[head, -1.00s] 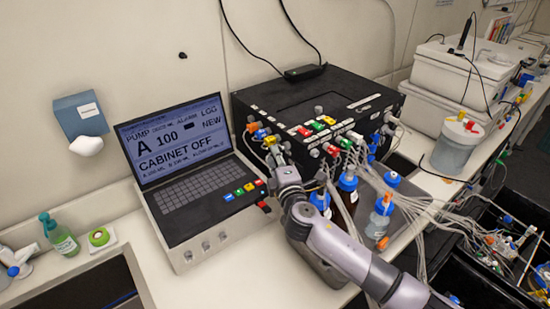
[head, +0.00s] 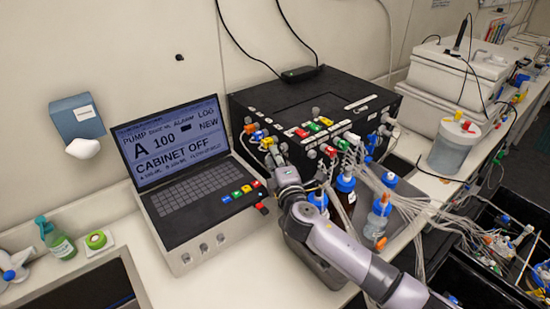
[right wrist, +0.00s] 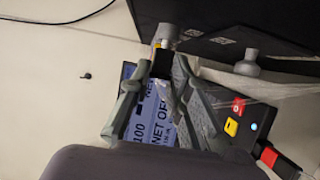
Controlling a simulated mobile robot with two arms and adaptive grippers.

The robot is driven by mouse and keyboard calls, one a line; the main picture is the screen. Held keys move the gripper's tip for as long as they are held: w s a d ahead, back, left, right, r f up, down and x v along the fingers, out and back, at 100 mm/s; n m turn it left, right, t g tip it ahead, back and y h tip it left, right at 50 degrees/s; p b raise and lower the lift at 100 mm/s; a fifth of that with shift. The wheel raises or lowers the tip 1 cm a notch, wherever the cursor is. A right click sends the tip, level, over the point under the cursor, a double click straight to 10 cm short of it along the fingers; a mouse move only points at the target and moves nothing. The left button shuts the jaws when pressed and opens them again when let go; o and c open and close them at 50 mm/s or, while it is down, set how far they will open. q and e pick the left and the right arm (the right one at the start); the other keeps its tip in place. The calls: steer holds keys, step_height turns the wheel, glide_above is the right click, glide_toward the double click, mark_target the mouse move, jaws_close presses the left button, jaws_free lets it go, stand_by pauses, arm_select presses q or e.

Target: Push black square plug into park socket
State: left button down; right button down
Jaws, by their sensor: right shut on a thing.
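My right gripper (right wrist: 162,66) is shut on a black square plug (right wrist: 164,64), which shows between its fingertips in the right wrist view. A grey round fitting (right wrist: 166,34) with a pale piece below it lies just beyond the plug, in line with it. Whether the plug is seated in it I cannot tell. In the head view the right gripper (head: 272,152) is at the front left of the black cabinet (head: 250,103), close to its row of fittings; the plug is too small to make out there. My left gripper is not in view.
A laptop-like console (head: 187,195) reading "CABINET OFF" stands left of the gripper. Blue-capped bottles (head: 345,190) and many thin tubes (head: 420,207) crowd its right. Another grey knob (right wrist: 246,66) is on the cabinet close to the right finger.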

steer(key=shift+w+d, duration=0.25)
steer(key=shift+d, duration=0.1)
stand_by(0.3)
steer(key=c, duration=1.4)
jaws_free()
steer(key=v, duration=1.2)
